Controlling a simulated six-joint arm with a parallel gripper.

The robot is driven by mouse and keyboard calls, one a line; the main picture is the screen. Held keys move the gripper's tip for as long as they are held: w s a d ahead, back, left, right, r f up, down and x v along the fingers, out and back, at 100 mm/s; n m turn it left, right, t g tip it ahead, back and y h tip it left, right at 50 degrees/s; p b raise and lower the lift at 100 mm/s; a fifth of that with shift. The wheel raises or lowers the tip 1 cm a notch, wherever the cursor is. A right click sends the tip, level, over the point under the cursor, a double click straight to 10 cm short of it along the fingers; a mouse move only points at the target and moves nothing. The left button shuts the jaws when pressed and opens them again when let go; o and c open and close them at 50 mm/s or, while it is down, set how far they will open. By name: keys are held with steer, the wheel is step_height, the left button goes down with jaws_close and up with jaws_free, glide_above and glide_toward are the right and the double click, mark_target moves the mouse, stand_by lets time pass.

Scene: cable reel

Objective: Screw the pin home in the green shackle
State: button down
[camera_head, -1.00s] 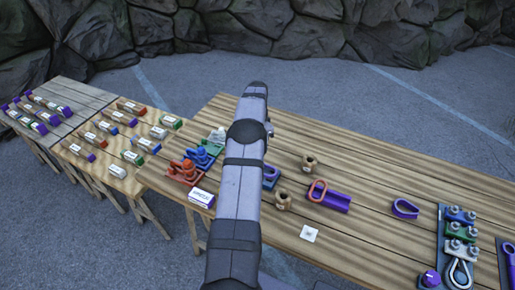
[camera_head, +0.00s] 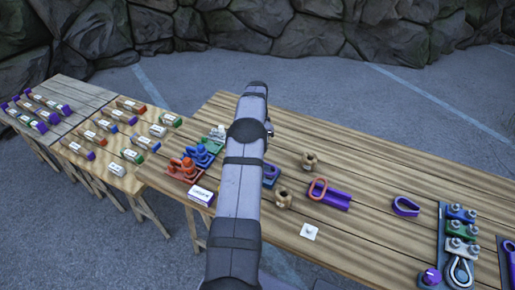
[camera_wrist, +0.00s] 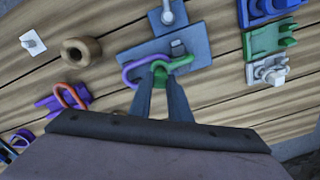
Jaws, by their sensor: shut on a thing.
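In the wrist view, the green shackle (camera_wrist: 184,62) is at a grey-blue fixture plate (camera_wrist: 199,40) on the plank table, and a purple loop (camera_wrist: 133,70) meets it on the left. My gripper (camera_wrist: 159,84) is shut on a green piece (camera_wrist: 159,71) at the shackle's near end, which looks like the head of the pin. The fingertips hide the lower part of that piece, and I cannot tell how deep the pin sits. In the head view, my arm covers the shackle and the gripper.
Beside the plate are a tan ring (camera_wrist: 82,49), a white card (camera_wrist: 33,42) and an orange link (camera_wrist: 71,96) on a purple piece. Green (camera_wrist: 270,40) and white (camera_wrist: 267,72) fittings stand to the right. Side tables (camera_head: 140,185) hold labelled blocks.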

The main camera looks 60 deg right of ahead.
steer(key=shift+f+b, duration=0.55)
steer(key=shift+f, duration=0.3)
stand_by(0.6)
stand_by(0.4)
steer(key=m, duration=1.1)
steer(key=shift+m, duration=0.3)
steer(key=m, duration=1.2)
steer(key=shift+d+m, duration=0.1)
steer(key=shift+m, duration=0.3)
steer(key=c, duration=1.7)
jaws_free()
